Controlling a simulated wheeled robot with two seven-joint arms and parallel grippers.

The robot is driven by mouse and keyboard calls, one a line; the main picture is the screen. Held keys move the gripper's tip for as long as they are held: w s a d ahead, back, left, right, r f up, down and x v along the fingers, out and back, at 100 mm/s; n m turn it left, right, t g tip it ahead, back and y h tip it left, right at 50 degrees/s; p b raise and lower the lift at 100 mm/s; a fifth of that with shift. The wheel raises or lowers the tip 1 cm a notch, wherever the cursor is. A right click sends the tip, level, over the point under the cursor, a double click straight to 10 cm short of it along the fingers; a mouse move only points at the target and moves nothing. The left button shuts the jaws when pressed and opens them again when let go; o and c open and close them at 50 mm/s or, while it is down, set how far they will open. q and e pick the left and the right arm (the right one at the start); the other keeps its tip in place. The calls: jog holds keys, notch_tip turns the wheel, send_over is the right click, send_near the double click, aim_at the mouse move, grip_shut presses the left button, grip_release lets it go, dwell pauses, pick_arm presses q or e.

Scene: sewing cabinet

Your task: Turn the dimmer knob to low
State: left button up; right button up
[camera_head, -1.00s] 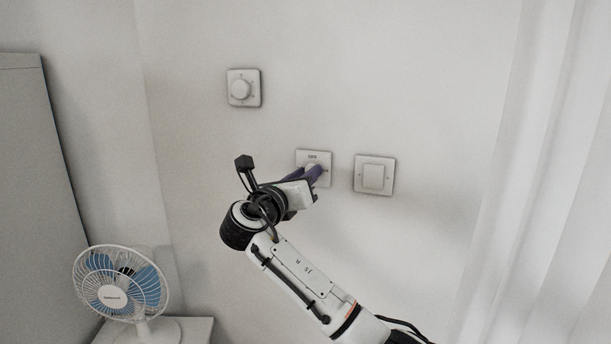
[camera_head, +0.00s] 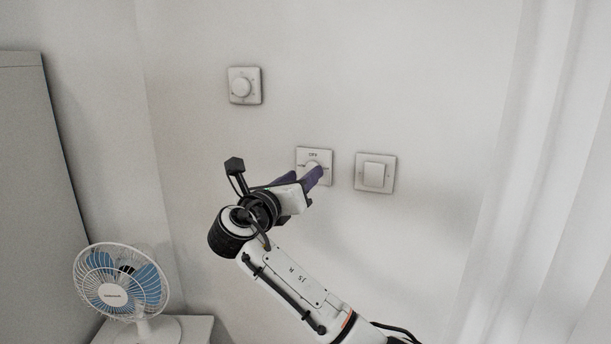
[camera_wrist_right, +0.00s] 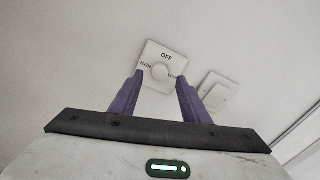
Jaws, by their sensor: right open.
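The dimmer plate (camera_head: 325,157), marked OFF at its top, is on the wall, with a round white knob in its middle. In the right wrist view the knob (camera_wrist_right: 161,71) shows between and just beyond the fingertips, with lettering on both sides of it. My right gripper (camera_head: 314,174) is open in front of the plate, its purple fingers hiding part of the knob in the head view. In the right wrist view the open fingers (camera_wrist_right: 158,80) lie either side of the knob; I cannot tell whether they touch it. My left gripper is not in view.
A flat rocker switch (camera_head: 375,174) is just right of the dimmer. Another round-knob plate (camera_head: 244,86) is higher to the left. A fan (camera_head: 122,284) stands on a low white surface (camera_head: 197,329) at lower left. A white curtain (camera_head: 545,190) hangs at the right.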

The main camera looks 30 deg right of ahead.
jog(key=v, duration=0.7)
jog(key=shift+a+b, duration=0.25)
jog(key=shift+b, duration=0.05)
jog(key=shift+s+f, duration=0.1)
jog(key=s+a+f+m+y, duration=0.2)
jog(key=a+f+y, duration=0.15)
jog(key=f, duration=0.85)
jog(key=s+a+f+m+y, duration=0.2)
jog(key=f+m+y, duration=0.15)
jog(key=f, duration=0.95)
jog(key=s+a+f+m+y, duration=0.25)
jog(key=f+y, duration=0.25)
jog(key=f, duration=0.7)
jog(key=s+a+f+m+y, duration=0.2)
jog(key=s+f+m, duration=0.2)
jog(key=s+m, duration=0.2)
jog(key=s+a+f+m+y, duration=0.1)
jog(key=s+f+m, duration=0.4)
jog(key=s, duration=0.5)
jog(key=s+a+f+m+g+y, duration=0.1)
jog(key=s+a+f+m+y, duration=0.1)
jog(key=s+m, duration=0.4)
notch_tip(320, 180, down, 3)
jog(key=shift+s+a+r+m+y, duration=0.2)
jog(key=shift+s+a+m+y, duration=0.15)
jog(key=shift+s+a, duration=0.65)
jog(key=shift+s+d, duration=0.25)
